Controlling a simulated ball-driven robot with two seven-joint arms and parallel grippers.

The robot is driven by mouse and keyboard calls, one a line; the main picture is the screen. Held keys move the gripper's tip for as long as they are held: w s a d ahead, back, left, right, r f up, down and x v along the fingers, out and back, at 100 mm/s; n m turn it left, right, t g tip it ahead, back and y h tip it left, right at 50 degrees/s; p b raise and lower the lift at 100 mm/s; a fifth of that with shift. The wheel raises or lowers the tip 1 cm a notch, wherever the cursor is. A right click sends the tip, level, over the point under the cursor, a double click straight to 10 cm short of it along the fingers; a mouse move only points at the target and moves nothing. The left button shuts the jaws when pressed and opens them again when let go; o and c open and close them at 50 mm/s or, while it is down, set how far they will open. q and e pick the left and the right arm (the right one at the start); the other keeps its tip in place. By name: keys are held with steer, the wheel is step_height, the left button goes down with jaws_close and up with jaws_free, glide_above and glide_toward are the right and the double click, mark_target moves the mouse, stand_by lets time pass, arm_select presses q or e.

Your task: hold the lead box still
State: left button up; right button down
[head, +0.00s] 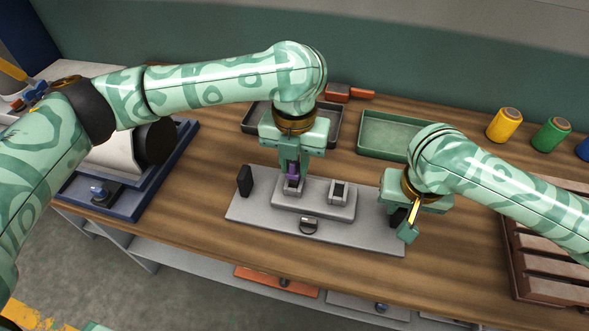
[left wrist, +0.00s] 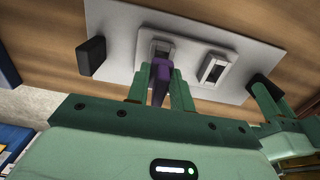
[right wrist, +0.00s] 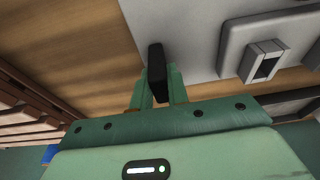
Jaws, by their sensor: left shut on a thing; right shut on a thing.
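A light grey plate (head: 260,217) lies on the wooden bench with a raised block (head: 325,210) bearing two square sockets. A black upright piece (head: 244,181) stands at its left end. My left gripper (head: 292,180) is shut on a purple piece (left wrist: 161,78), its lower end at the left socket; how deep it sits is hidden. My right gripper (head: 402,222) is shut on the black upright piece (right wrist: 157,65) at the plate's right end. The right socket (right wrist: 264,65) looks empty. I cannot tell which part is called the lead box.
A dark tray (head: 262,125) and a green tray (head: 375,134) lie behind the plate. Yellow (head: 504,125) and green spools (head: 551,134) stand at the back right. A brown slatted rack (head: 548,262) is at the right, a blue-based machine (head: 125,200) at the left. The bench in front is clear.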

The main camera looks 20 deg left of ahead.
arm_select(q)
step_height(320, 180, up, 16)
steer(key=shift+f, duration=0.25)
stand_by(0.4)
arm_select(e)
steer(key=c, duration=1.3)
jaws_free()
arm_select(q)
step_height(320, 180, up, 16)
steer(key=s+t+p, duration=0.1)
steer(key=s+p, duration=0.2)
steer(key=p, duration=0.8)
steer(key=shift+p, duration=0.35)
arm_select(e)
steer(key=v, duration=0.6)
steer(key=w+v, duration=0.1)
steer(key=v, duration=1.2)
steer(key=shift+w+r, duration=0.3)
steer(key=shift+r, duration=0.3)
arm_select(q)
steer(key=shift+w, duration=0.1)
